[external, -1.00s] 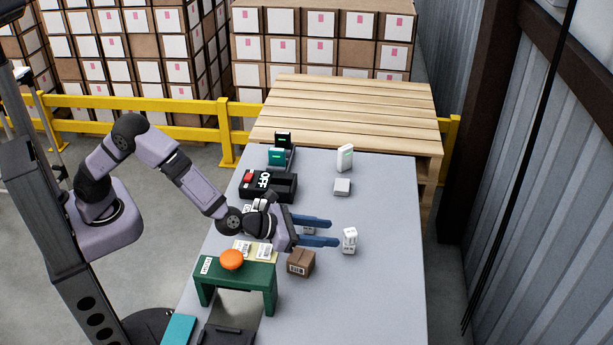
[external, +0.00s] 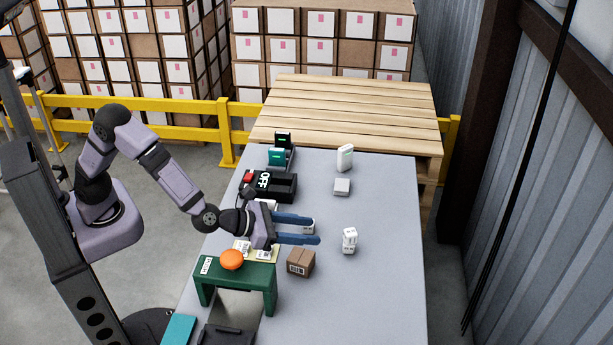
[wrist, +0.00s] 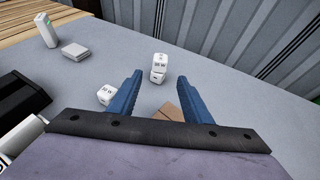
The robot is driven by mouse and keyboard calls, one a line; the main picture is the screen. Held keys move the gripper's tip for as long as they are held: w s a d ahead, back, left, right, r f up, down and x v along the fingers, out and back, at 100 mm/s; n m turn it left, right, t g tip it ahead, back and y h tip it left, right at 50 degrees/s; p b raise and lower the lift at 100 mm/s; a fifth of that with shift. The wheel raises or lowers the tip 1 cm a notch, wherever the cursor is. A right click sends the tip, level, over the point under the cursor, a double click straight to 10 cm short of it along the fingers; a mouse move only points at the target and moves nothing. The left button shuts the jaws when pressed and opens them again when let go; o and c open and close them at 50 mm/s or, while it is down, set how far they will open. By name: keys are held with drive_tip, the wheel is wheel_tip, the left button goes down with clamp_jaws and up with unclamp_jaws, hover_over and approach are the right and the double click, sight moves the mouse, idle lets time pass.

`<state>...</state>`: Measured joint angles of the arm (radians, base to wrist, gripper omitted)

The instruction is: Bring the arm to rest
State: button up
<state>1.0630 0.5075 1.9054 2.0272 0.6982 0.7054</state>
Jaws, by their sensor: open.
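My gripper (external: 318,230) is open and empty, with its two blue fingers pointing right above the grey table (external: 385,270). In the wrist view the fingers (wrist: 165,95) stand apart with bare table and part of a brown carton (wrist: 172,112) between them. The brown carton (external: 301,263) sits just below the fingers in the external view. White small boxes (external: 349,240) stand to the right of the fingertips, one stacked on another. Another white box (wrist: 107,95) lies beside the left finger in the wrist view; in the external view it is partly hidden behind the fingers.
A green stand (external: 238,275) with an orange button (external: 232,259) is at the front left. A black OFF switch box (external: 283,188) and a teal device (external: 277,156) lie farther back. A white upright device (external: 345,158) and a grey block (external: 342,187) are behind. The table's right side is clear.

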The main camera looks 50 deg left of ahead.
drive_tip(key=w+a+r+n+y+p, duration=0.1)
drive_tip(key=w+a+r+n+y, duration=0.2)
drive_tip(key=a+n, duration=0.3)
drive_tip(key=w+a+r+n+y, duration=0.2)
drive_tip(key=a+n, duration=0.2)
drive_tip(key=a, duration=0.4)
drive_tip(key=a+f+n+g+y, duration=0.1)
drive_tip(key=a+n+g+y, duration=0.15)
drive_tip(key=a+n, duration=0.65)
drive_tip(key=s+a+f+n+g+y, duration=0.1)
drive_tip(key=s+a+f+n+g, duration=0.45)
drive_tip(key=a, duration=0.45)
drive_tip(key=s+a+f+n+g+y, duration=0.1)
drive_tip(key=s+a+f+n+g, duration=0.1)
drive_tip(key=s+a+f+n, duration=0.6)
drive_tip(key=s+a+n+g+h+b, duration=0.1)
drive_tip(key=s+a+n+g+h, duration=0.3)
drive_tip(key=s+n, duration=0.55)
wheel_tip(320, 180, up, 16)
drive_tip(key=s+d+m+t+p, duration=0.1)
drive_tip(key=p, duration=1.5)
drive_tip(key=shift+m, duration=0.3)
